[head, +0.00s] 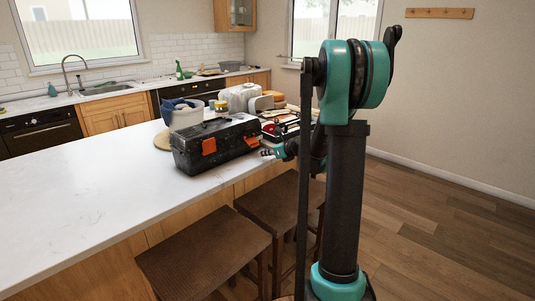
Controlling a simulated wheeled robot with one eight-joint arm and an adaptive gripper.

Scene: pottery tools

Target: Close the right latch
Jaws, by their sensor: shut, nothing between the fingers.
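A black toolbox (190,158) stands on the white island counter with its lid down. Its left orange latch (209,146) shows clearly on the front face. The right latch (252,141) is a small orange patch near the right end of the front, and I cannot tell whether it is open or closed. My gripper (265,153) is shut and empty, pointing left just in front of the toolbox's right end, close to the right latch. I cannot tell whether it touches the toolbox.
A light bucket (185,116) with blue cloth stands behind the toolbox. A white bag (240,97) and several tools lie behind and right of it. The island counter (80,190) is clear at left and front. Two brown stools (205,258) stand below its front edge.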

